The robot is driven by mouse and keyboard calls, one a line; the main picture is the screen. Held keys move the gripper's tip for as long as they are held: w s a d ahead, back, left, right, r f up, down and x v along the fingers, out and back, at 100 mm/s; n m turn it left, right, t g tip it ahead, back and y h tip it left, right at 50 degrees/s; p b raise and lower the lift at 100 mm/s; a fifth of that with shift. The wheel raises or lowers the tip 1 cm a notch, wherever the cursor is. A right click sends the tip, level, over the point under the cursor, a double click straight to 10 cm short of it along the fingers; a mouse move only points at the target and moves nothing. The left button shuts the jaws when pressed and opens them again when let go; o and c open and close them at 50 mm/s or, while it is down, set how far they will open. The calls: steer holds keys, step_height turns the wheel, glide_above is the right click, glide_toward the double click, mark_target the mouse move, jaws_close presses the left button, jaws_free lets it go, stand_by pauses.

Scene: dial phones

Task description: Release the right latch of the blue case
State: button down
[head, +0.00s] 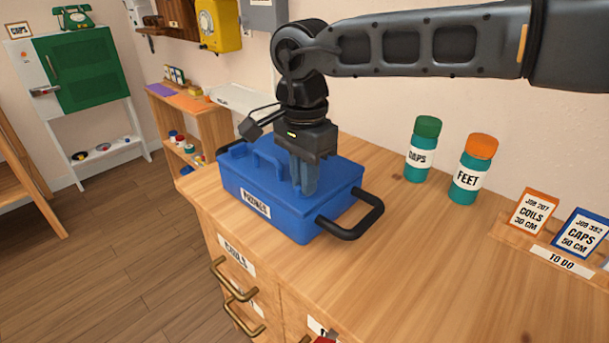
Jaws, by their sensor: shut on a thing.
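The blue case (290,215) sits closed on the wooden counter, with a white label on its front and black handles at its ends. A raised blue grip (268,160) stands on the middle of its lid, and a blue knob-like part (238,150) shows at the lid's left. My gripper (304,190) points straight down at the right part of the lid, to the right of the raised grip. Its fingers are shut on the right latch, which they mostly hide, so I cannot tell the latch's position.
A green-capped bottle (421,150) and an orange-capped bottle (472,170) stand right of the case. Job cards (533,212) rest in a wooden rack at the far right. The counter (400,270) is clear in front of the bottles. A yellow phone (218,25) hangs behind.

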steer(key=shift+n, duration=0.5)
steer(key=c, duration=1.2)
jaws_free()
steer(key=shift+o, duration=0.2)
step_height(320, 180, up, 8)
steer(key=shift+f, duration=0.1)
